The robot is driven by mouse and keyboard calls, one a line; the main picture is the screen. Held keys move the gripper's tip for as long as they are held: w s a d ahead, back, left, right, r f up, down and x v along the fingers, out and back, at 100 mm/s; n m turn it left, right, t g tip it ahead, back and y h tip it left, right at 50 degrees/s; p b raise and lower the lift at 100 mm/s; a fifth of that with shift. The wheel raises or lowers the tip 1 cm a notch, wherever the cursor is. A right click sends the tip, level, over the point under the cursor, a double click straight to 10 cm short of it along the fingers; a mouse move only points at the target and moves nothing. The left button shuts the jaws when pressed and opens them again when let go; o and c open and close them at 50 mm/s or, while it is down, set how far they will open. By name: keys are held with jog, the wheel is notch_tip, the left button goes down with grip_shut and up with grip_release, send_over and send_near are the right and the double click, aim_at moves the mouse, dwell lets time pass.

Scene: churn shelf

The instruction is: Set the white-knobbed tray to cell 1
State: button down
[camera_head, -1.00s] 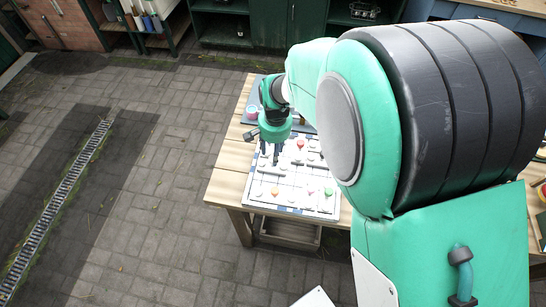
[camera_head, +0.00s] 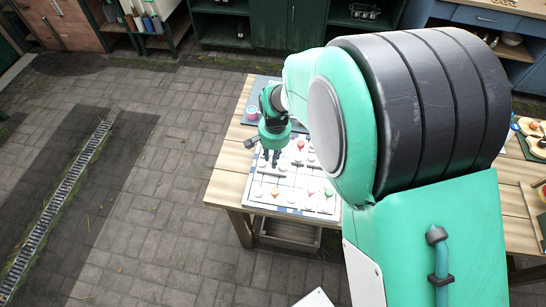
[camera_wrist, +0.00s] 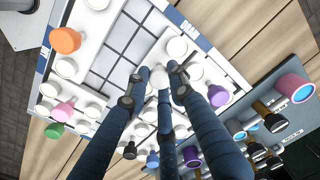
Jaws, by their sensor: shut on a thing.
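A white puzzle board (camera_head: 249,193) with dark blue edge strips lies on the wooden table. It also fills much of the wrist view, with a bare grid of grey cells (camera_wrist: 107,65). My gripper (camera_head: 271,161) points down over the board's left part. In the wrist view, my gripper (camera_wrist: 159,78) has its dark fingers closed around a white knob (camera_wrist: 160,76) at the edge of the bare grid. The tray under that knob is largely hidden by the fingers. I cannot read which cell is cell 1.
Trays with other knobs sit around the grid: orange (camera_wrist: 66,40), pink (camera_wrist: 62,112), green (camera_wrist: 54,130), purple (camera_wrist: 217,95) and several more white ones. A dark mat (camera_wrist: 284,120) with coloured items lies beside the board. Paved floor (camera_head: 150,190) is open on the left.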

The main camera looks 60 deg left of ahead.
jog(key=shift+w, duration=0.1)
jog(key=w+d+p, duration=0.1)
jog(key=w+d, duration=1.2)
jog(key=shift+p, duration=0.35)
jog(key=c, duration=1.5)
grip_release()
jog(key=shift+w, duration=0.1)
jog(key=shift+r, duration=0.1)
jog(key=shift+r, duration=0.15)
notch_tip(320, 180, up, 12)
jog(key=shift+d+f, duration=0.15)
jog(key=shift+f, duration=0.1)
